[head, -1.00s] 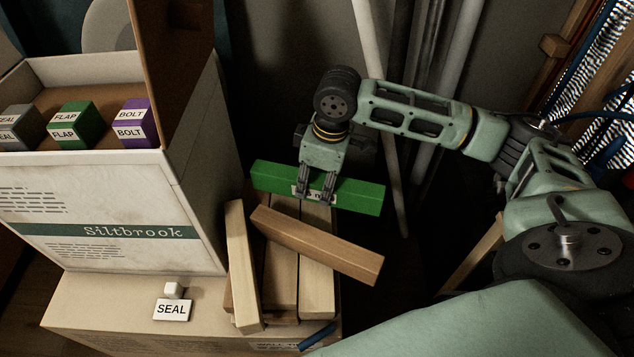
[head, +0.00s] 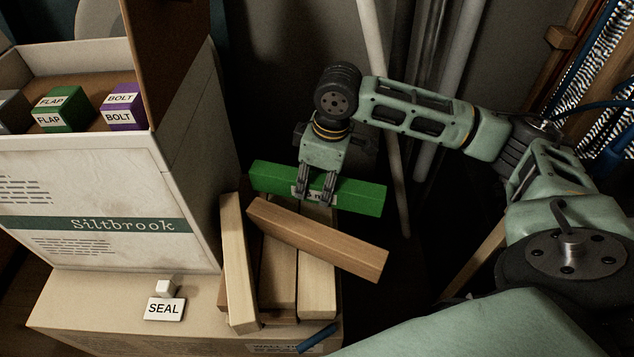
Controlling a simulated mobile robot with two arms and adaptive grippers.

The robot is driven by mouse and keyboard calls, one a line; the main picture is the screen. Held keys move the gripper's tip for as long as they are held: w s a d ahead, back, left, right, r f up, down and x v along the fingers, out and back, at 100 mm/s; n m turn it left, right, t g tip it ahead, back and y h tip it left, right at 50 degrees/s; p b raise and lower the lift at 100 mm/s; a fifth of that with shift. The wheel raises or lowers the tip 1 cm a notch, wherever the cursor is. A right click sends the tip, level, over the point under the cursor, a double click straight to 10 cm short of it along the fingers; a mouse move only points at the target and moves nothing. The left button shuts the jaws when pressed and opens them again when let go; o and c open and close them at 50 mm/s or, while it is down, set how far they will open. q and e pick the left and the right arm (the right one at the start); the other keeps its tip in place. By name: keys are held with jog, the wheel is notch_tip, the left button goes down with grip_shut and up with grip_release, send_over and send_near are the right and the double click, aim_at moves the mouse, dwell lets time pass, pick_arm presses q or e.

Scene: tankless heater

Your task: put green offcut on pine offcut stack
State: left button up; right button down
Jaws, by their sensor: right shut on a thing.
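The green offcut (head: 358,195) is a long green bar with a white label in its middle. My right gripper (head: 316,200) is shut on it near that label, from above. The bar lies across the far end of the pine offcut stack (head: 278,275), whose pale pieces lie side by side on a cardboard box. A browner offcut (head: 320,240) lies slantwise on top of the stack, just in front of the green bar. I cannot tell whether the green bar touches the stack. My left gripper does not show.
A white Siltbrook carton (head: 100,200) with an open flap stands left of the stack, holding a green FLAP block (head: 60,108) and a purple BOLT block (head: 122,108). A SEAL tag (head: 164,308) sits on the cardboard box (head: 90,310). Upright pipes (head: 385,110) stand behind my right arm.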

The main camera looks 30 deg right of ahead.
jog(key=shift+f, duration=0.4)
dwell(0.3)
jog(key=c, duration=1.2)
grip_release()
jog(key=shift+f, duration=0.1)
jog(key=r, duration=0.4)
jog(key=s+r, duration=0.1)
jog(key=r, duration=0.3)
jog(key=d+r, duration=0.1)
jog(key=r, duration=0.3)
jog(key=shift+s+d, duration=0.1)
jog(key=shift+s, duration=0.1)
jog(key=shift+f, duration=0.1)
